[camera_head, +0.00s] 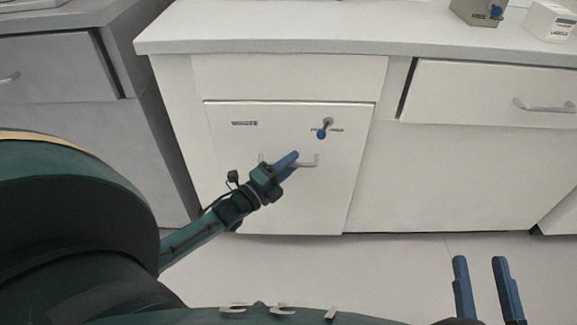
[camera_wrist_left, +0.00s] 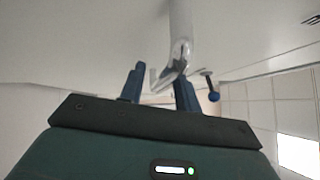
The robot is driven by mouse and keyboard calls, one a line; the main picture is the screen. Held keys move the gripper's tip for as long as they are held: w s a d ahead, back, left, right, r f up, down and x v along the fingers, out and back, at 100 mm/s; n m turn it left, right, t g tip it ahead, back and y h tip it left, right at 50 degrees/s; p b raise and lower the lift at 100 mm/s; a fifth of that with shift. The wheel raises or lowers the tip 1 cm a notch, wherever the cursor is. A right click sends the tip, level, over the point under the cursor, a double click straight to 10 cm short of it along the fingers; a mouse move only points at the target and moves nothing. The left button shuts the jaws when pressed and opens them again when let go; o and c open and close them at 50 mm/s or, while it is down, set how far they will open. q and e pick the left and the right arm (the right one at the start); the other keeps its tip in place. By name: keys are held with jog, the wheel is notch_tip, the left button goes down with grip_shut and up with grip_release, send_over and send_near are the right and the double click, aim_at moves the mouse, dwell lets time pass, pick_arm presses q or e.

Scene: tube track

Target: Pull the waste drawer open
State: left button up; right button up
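The waste drawer (camera_head: 230,150) is a white front panel with a small dark label, under the counter. It looks closed, with a thin dark line along its top. Its pale bar handle (camera_head: 306,163) runs across the middle and shows large in the left wrist view (camera_wrist_left: 180,35). My left gripper (camera_head: 292,158) is at the handle and hides its middle. In the left wrist view its two blue fingers (camera_wrist_left: 160,82) stand apart, with the handle close to the right finger; contact is unclear. My right gripper (camera_head: 482,265) is open and empty, low at the right, away from the drawer.
A blue-tipped knob (camera_head: 321,133) sticks out of the panel above the handle's right end; it also shows in the left wrist view (camera_wrist_left: 213,96). A grey box (camera_head: 478,12) and a white box (camera_head: 549,20) stand on the counter (camera_head: 330,35). The floor (camera_head: 370,265) in front is clear.

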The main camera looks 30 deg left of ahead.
pick_arm(q)
grip_shut()
dwell(0.3)
dwell(0.3)
